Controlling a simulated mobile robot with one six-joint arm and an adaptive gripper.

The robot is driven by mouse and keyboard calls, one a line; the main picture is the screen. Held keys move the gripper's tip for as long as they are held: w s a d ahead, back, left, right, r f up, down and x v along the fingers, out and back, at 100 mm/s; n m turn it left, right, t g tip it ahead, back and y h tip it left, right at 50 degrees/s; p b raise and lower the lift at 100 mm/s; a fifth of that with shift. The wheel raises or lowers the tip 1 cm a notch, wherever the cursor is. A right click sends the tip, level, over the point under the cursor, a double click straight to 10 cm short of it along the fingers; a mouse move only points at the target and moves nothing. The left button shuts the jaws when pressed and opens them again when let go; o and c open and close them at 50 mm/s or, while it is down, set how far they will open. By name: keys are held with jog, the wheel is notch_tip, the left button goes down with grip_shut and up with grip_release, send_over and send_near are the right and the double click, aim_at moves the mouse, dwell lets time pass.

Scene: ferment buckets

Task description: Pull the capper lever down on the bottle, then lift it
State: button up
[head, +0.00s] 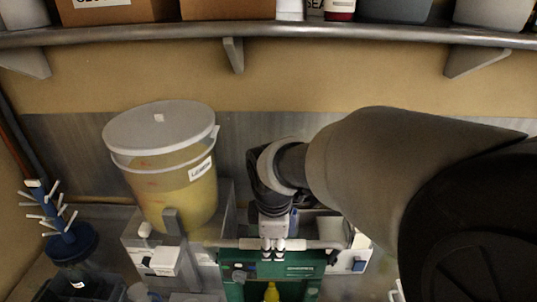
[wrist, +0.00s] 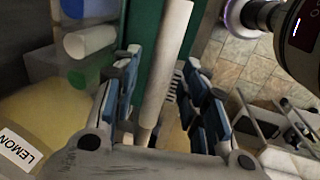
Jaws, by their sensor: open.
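The green capper (head: 302,268) stands at the bottom middle of the head view. Its pale lever bar (head: 312,244) runs level across the top and also shows in the wrist view (wrist: 168,52). My gripper (head: 272,254) points down at the bar, left of its middle. In the wrist view, the open jaws (wrist: 162,95) have blue pads on both sides of the bar, with gaps visible. Whether either pad touches it, I cannot tell. A yellow bottle-like top (head: 271,292) shows low in front of the capper; its lower part is out of frame.
A yellow lidded bucket (head: 180,190) labelled LEMON stands left of the capper on a grey stand. A blue bottle tree (head: 65,235) with white pegs is at far left. A shelf (head: 130,37) with boxes and tubs runs overhead. Tiled floor (wrist: 235,60) shows in the wrist view.

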jog(key=shift+c, duration=0.5)
grip_shut()
